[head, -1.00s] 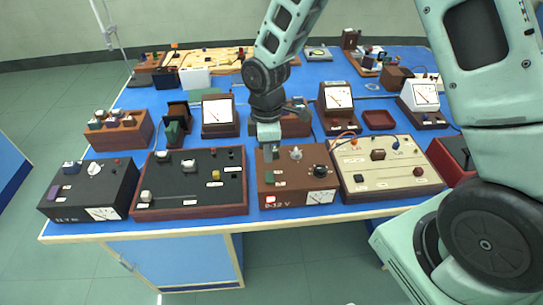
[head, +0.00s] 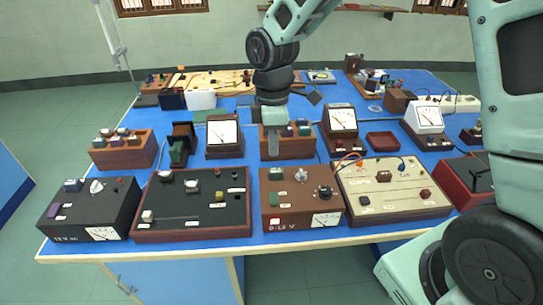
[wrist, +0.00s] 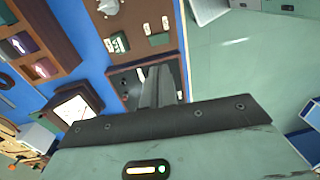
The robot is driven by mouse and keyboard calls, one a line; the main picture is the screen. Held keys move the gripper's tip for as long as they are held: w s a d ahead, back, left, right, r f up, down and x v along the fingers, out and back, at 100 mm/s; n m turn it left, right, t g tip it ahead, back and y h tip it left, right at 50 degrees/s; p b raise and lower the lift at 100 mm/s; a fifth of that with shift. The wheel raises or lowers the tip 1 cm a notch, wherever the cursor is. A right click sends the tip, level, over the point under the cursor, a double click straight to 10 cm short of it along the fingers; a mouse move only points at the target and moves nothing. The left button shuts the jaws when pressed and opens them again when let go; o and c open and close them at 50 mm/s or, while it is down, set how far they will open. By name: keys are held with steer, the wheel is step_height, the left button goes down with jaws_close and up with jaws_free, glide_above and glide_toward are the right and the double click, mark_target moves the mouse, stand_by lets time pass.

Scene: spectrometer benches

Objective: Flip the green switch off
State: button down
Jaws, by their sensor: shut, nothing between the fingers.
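The brown power-supply box (head: 330,204), marked 0-12 V, stands at the front of the bench. A green switch (head: 276,174) is near its back left corner. The wrist view shows two green pieces on the brown box (wrist: 135,15): one at the left (wrist: 117,43) and one at the right (wrist: 158,40). I cannot tell from it which is the switch, or its on/off position. My gripper (head: 273,154) is shut and empty, pointing down above and behind the box's back left part. The wrist view shows the fingers (wrist: 160,78) together, apart from the green pieces.
A black panel (head: 205,208) stands left of the brown box and a cream panel (head: 400,195) right of it. A wooden block with several switches (head: 296,150) is behind my gripper. Meters and a red tray (head: 382,141) stand farther back.

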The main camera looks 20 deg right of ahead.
mark_target(275, 201)
steer(key=shift+s+r+g, duration=0.1)
steer(key=shift+g, duration=0.2)
steer(key=f+p, duration=0.1)
steer(key=f, duration=0.3)
steer(key=s+f+p, duration=0.1)
steer(key=f, duration=0.4)
steer(key=f+p, duration=0.1)
steer(key=f, duration=0.4)
steer(key=shift+s+a, duration=0.35)
steer(key=shift+s, duration=0.05)
steer(key=shift+s+f+t+b, duration=0.25)
steer(key=shift+f+t+b, duration=0.2)
steer(key=shift+b, duration=0.4)
steer(key=shift+s, duration=0.1)
